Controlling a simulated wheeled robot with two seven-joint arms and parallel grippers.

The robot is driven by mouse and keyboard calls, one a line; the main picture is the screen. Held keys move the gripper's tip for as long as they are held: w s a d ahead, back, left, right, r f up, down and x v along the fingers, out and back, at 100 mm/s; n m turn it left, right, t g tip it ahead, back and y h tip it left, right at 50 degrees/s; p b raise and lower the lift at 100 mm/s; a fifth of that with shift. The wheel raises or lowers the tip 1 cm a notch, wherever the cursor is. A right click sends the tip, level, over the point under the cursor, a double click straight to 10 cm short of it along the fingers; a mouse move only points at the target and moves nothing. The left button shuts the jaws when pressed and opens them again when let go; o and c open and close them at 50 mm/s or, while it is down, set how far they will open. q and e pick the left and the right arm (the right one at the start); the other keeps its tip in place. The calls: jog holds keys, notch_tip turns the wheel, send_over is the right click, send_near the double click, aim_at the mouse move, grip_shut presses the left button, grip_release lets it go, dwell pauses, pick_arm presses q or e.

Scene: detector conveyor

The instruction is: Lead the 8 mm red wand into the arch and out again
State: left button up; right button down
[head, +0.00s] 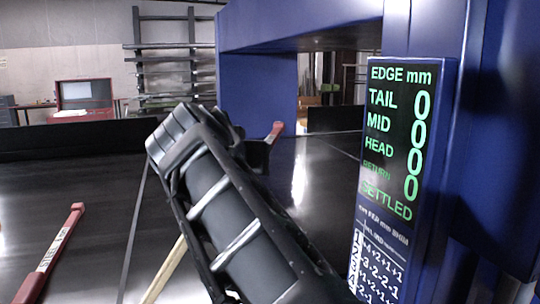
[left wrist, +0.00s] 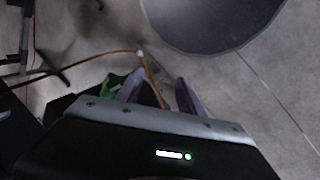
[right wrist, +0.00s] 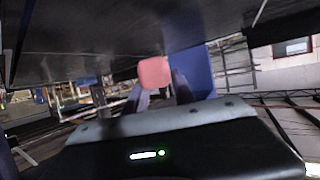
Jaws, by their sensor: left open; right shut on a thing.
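My right gripper (head: 258,150) is shut on a red wand (head: 276,131), held over the dark belt (head: 310,185) in front of the blue arch (head: 257,95). My right arm hides most of that wand, and no size marking on it shows. In the right wrist view the wand's pinkish-red end (right wrist: 154,72) shows between the fingers of the right gripper (right wrist: 160,92). Another red wand (head: 50,252), with a pale label too small to read, lies at the left. My left gripper (left wrist: 157,90) is open, outside the head view; a thin brown strand shows between its fingers.
A display panel (head: 395,135) on the blue post at right shows TAIL, MID, HEAD and zeros, with SETTLED lit and RETURN dim. A tan stick (head: 167,270) lies partly behind my right arm. The belt's middle is clear. A black side wall (head: 75,138) runs behind it.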

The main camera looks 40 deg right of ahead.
jog(key=w+a+p, duration=0.2)
jog(key=w+a, duration=0.2)
jog(key=a, duration=0.8)
jog(key=w+a+p, duration=0.1)
jog(key=w+a, duration=0.3)
jog(key=a, duration=0.9)
jog(key=shift+w+a+p, duration=0.15)
jog(key=shift+w+p, duration=0.25)
